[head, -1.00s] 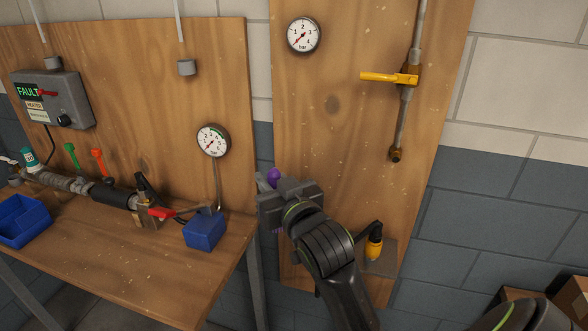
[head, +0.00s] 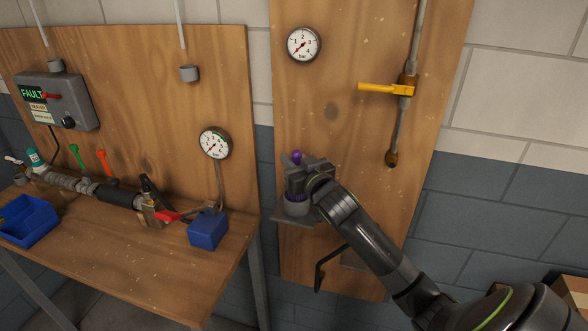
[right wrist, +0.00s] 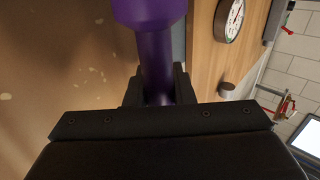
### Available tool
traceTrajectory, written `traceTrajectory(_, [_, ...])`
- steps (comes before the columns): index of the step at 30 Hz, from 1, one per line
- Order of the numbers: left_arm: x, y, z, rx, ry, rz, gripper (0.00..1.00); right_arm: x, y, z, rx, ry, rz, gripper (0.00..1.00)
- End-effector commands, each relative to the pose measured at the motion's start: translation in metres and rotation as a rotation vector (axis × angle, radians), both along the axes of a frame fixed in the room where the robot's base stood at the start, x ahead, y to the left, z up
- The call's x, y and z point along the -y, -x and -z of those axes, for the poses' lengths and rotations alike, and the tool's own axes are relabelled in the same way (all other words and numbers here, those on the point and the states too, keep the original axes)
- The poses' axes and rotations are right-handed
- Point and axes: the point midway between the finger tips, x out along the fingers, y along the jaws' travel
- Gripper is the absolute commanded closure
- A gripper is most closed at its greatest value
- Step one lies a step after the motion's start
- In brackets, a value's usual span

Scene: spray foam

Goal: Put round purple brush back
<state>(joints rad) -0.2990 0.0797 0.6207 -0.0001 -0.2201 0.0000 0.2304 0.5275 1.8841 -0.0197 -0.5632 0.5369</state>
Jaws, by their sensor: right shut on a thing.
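The round purple brush (head: 297,156) is upright in my right gripper (head: 303,171) in the head view, at the left part of the tall wooden panel. Its purple knob shows above the jaws, and purple bristles show below them at the mouth of a grey round cup (head: 297,208). I cannot tell how deep the bristles sit in the cup. In the right wrist view, the jaws (right wrist: 158,88) are shut on the brush's purple handle (right wrist: 154,55). My left gripper is not in view.
The cup stands on a small grey shelf (head: 283,217) on the tall panel (head: 350,130). A yellow-handled valve (head: 388,88) is at the upper right. The workbench (head: 130,255) at left holds a blue box (head: 208,229) and a blue bin (head: 27,221).

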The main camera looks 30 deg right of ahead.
Motion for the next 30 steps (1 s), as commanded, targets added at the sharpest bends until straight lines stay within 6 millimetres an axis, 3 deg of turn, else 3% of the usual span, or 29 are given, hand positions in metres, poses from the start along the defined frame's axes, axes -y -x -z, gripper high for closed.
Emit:
traceTrajectory(7, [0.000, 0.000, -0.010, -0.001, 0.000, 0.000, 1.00, -0.001, 0.001, 0.034, -0.004, -0.001, 0.001, 1.00])
traceTrajectory(21, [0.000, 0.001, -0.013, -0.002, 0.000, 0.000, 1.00, 0.002, -0.002, 0.043, 0.000, 0.002, -0.001, 1.00])
traceTrajectory(22, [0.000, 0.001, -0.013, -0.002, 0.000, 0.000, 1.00, 0.002, -0.002, 0.043, 0.000, 0.002, -0.001, 0.77])
traceTrajectory(24, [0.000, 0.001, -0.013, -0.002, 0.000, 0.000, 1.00, 0.002, -0.002, 0.043, 0.000, 0.002, -0.001, 0.69])
traceTrajectory(30, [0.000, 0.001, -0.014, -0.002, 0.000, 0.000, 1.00, 0.002, -0.002, 0.042, 0.000, 0.002, -0.001, 0.69])
